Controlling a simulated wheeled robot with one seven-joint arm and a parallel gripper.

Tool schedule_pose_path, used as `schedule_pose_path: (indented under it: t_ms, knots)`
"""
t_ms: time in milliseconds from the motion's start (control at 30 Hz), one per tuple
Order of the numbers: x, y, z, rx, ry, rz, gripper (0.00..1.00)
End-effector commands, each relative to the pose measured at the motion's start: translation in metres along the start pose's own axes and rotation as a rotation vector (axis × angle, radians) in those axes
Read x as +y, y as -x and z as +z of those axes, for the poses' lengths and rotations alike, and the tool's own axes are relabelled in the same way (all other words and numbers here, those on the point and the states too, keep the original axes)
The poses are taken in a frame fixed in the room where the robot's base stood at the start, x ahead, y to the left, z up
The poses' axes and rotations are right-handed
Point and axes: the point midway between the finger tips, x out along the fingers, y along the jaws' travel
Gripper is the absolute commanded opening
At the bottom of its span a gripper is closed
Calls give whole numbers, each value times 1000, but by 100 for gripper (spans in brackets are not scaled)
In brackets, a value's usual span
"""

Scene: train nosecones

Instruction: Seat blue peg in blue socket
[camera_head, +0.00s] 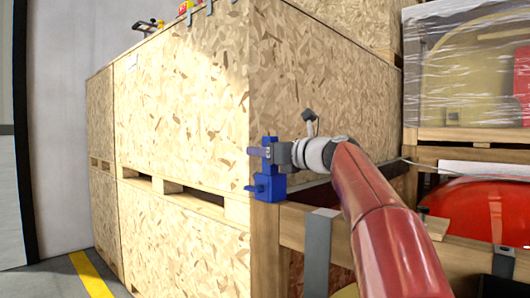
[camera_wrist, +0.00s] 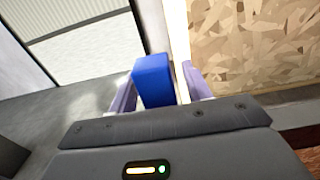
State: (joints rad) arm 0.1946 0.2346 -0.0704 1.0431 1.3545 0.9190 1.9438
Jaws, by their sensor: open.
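A blue piece (camera_head: 268,184) with a short stub on its left sits at the near corner of the large wooden crate, on top of a wooden post. A blue block (camera_wrist: 153,82) stands between my gripper's two lavender fingers in the wrist view. I cannot tell which blue part is the peg and which is the socket, or whether they are joined. My gripper (camera_head: 257,152) is open and points left at the upper part of the blue piece. In the wrist view my gripper (camera_wrist: 158,74) has its fingers on either side of the block. Contact is unclear.
The large chipboard crate (camera_head: 180,98) stands behind the blue piece. A wooden rail (camera_head: 334,229) with grey metal straps runs below my arm. A red rounded shell (camera_head: 475,208) lies at the right, under a plastic-wrapped crate (camera_head: 465,75). Floor is clear at the left.

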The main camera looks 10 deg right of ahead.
Motion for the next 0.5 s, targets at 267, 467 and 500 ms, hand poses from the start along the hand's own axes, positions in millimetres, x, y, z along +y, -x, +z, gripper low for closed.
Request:
schedule_pose_path:
  t_ms: [267, 467, 500]
  knots:
    - [-1, 46, 0, -1, 1, -5, 49]
    - [-1, 88, 0, -1, 0, -4, 49]
    - [0, 95, 1, -1, 0, -3, 49]
